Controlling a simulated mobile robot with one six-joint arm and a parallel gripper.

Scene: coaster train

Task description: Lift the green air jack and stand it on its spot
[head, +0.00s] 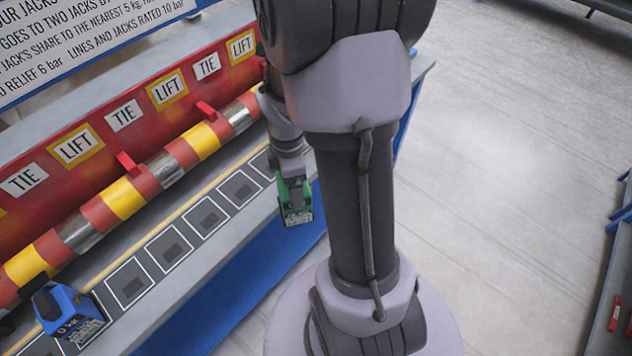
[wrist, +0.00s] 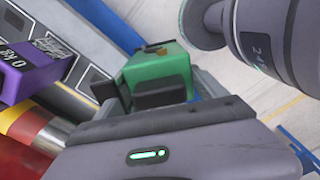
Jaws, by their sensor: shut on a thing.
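The green air jack (head: 297,213) hangs below my gripper (head: 292,182) in the head view, over the front edge of the grey bench by its blue side. The green jack also fills the middle of the wrist view (wrist: 157,66), with the dark fingers of my gripper (wrist: 137,95) against it. My gripper is shut on the jack. A row of white-outlined square spots with dark centres (head: 169,248) runs along the bench (head: 165,292); several are empty. I cannot tell which spot belongs to the green jack. My arm hides the right end of the row.
A blue jack (head: 66,312) marked 0 stands at the lower left of the bench. A purple jack (wrist: 28,68) shows at the left of the wrist view. A red-yellow striped bar (head: 122,198) and the red LIFT/TIE panel (head: 105,140) run behind the spots. Open floor lies right.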

